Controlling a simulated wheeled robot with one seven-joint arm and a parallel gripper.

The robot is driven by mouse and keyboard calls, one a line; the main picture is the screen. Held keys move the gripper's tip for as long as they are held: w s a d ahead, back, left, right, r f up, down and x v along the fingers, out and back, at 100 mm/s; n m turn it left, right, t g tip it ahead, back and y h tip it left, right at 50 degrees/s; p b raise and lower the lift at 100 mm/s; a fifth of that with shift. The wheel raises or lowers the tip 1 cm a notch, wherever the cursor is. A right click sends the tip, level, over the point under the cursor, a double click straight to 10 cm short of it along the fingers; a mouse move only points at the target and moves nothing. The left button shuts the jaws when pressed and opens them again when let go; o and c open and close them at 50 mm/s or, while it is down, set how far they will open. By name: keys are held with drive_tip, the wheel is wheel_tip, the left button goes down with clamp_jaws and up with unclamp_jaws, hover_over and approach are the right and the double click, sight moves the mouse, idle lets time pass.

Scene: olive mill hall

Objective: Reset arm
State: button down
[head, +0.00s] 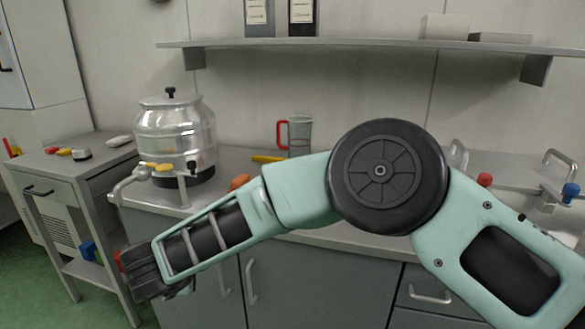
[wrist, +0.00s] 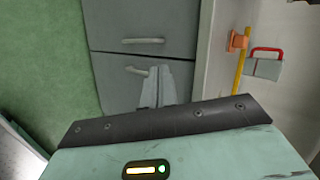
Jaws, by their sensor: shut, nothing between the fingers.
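My arm reaches across the head view from the lower right to the lower left, bent at a large black joint. My gripper is at its far end, low in front of the grey cabinets, and its fingers are hard to make out there. In the wrist view my gripper (wrist: 157,88) shows two pale fingers close together, shut with nothing between them. They point toward the cabinet front (wrist: 130,70) with its bar handles.
The counter holds a metal urn (head: 175,135), a clear jug with a red handle (head: 300,136), an orange piece (head: 239,181) and a yellow stick (head: 268,159). A side cart (head: 50,180) stands left. A shelf (head: 370,44) runs above. Green floor (wrist: 45,60) is clear.

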wheel_tip(320, 180, up, 10)
drive_tip(key=a+f+n+y, duration=0.1)
drive_tip(key=n+y, duration=0.3)
drive_tip(key=n, duration=0.1)
drive_tip(key=s+d+r+n+g+y+p, duration=0.25)
drive_tip(key=s+d+r+n, duration=0.25)
drive_tip(key=s+r+n, duration=0.25)
drive_tip(key=s+d+n+g+h, duration=0.2)
drive_tip(key=s+d, duration=0.4)
drive_tip(key=d, duration=0.6)
drive_tip(key=s+d+f+n+g+h+p, duration=0.1)
drive_tip(key=s+d+n+g+h, duration=0.2)
drive_tip(key=d, duration=0.9)
drive_tip(key=s+d+n+g+h, duration=0.2)
drive_tip(key=s+d+n, duration=0.4)
drive_tip(key=s+d, duration=0.3)
drive_tip(key=d, duration=0.3)
drive_tip(key=shift+f+h, duration=0.35)
drive_tip(key=shift+f, duration=0.05)
